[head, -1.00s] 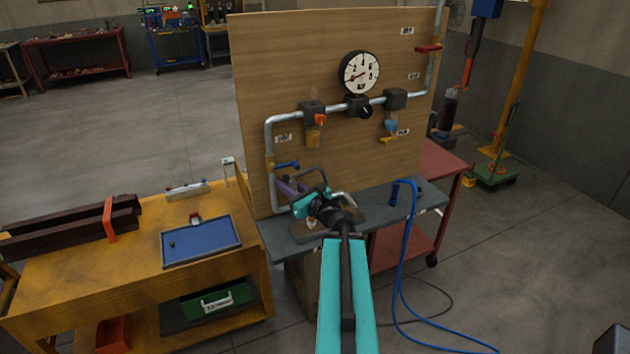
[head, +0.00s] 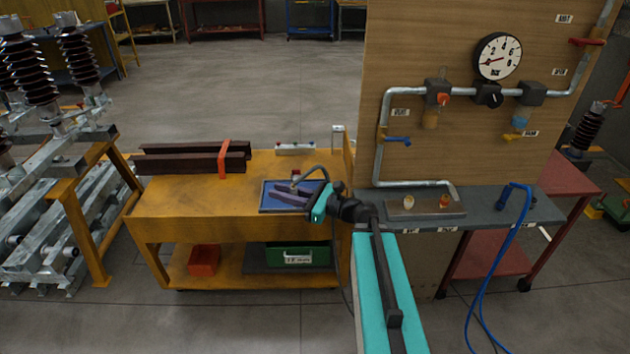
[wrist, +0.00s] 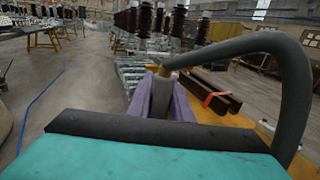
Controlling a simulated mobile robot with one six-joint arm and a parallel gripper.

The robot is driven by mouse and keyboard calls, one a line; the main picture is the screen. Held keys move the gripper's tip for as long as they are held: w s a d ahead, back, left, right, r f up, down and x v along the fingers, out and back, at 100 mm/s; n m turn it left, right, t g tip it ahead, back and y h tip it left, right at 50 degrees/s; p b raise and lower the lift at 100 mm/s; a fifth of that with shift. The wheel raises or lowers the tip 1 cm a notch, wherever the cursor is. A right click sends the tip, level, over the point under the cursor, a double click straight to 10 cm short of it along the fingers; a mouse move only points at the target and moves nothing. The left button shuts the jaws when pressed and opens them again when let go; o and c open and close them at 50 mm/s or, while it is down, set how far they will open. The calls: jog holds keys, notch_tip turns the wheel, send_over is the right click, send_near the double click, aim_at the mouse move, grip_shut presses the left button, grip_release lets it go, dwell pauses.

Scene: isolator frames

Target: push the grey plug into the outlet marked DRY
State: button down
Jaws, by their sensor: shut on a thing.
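My gripper (head: 284,192), with purple fingers, is over the blue tray (head: 265,207) on the yellow bench. In the wrist view its fingers (wrist: 164,92) stand on either side of a grey piece (wrist: 162,100), which looks like the grey plug. A brass fitting (wrist: 157,69) and a dark curved hose (wrist: 235,45) show at its top. The plug's tip is hidden. On the grey bench to the right, a plate (head: 425,211) carries a cream outlet (head: 408,202) and an orange outlet (head: 444,201). Labels below them are too small to read.
Dark beams (head: 190,163) lie on the yellow bench (head: 165,200). Open floor lies behind.

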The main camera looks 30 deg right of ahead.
jog(key=s+a+f+n+g+y, duration=0.1)
jog(key=s+a+n+g+y, duration=0.1)
jog(key=a, duration=0.5)
jog(key=shift+a+f+g, duration=0.2)
jog(key=shift+a+g, duration=0.1)
jog(key=shift+a, duration=0.1)
